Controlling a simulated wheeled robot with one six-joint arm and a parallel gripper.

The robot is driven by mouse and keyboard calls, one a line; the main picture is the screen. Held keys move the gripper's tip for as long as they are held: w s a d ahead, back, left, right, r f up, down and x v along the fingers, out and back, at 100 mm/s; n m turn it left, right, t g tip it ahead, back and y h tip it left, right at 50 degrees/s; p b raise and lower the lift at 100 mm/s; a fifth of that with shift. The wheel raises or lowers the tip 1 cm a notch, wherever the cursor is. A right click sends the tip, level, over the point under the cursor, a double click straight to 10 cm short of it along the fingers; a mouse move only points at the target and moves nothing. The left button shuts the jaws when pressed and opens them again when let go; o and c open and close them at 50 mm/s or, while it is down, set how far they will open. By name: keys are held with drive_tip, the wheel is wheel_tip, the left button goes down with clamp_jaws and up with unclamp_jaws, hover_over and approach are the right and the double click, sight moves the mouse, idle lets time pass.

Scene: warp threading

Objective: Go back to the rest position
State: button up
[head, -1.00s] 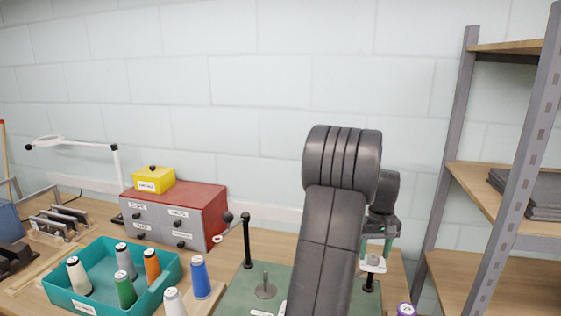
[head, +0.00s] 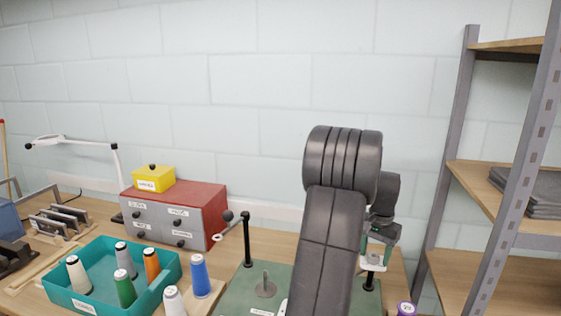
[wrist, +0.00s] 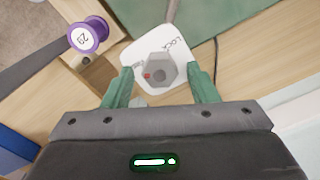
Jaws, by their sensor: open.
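My gripper (wrist: 160,87) is open, with its two green fingers apart on either side of a grey hexagonal knob (wrist: 158,71). The knob stands on a white plate (wrist: 134,52) marked LOCK. I cannot tell whether a finger touches the knob. In the head view my gripper (head: 376,246) is low at the right, partly behind my dark arm, just above the white plate (head: 372,267).
A green board (head: 236,295) lies on the wooden table. A purple spool (wrist: 88,36) stands close to my gripper. A teal tray (head: 62,300) with spools and a red-topped drawer box (head: 184,194) are left. A metal shelf (head: 455,150) stands right.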

drive_tip(key=m+b, duration=0.1)
drive_tip(key=m, duration=0.6)
drive_tip(key=m+b, duration=0.1)
drive_tip(key=m, duration=0.3)
drive_tip(key=shift+s, duration=0.1)
drive_tip(key=shift+m, duration=0.7)
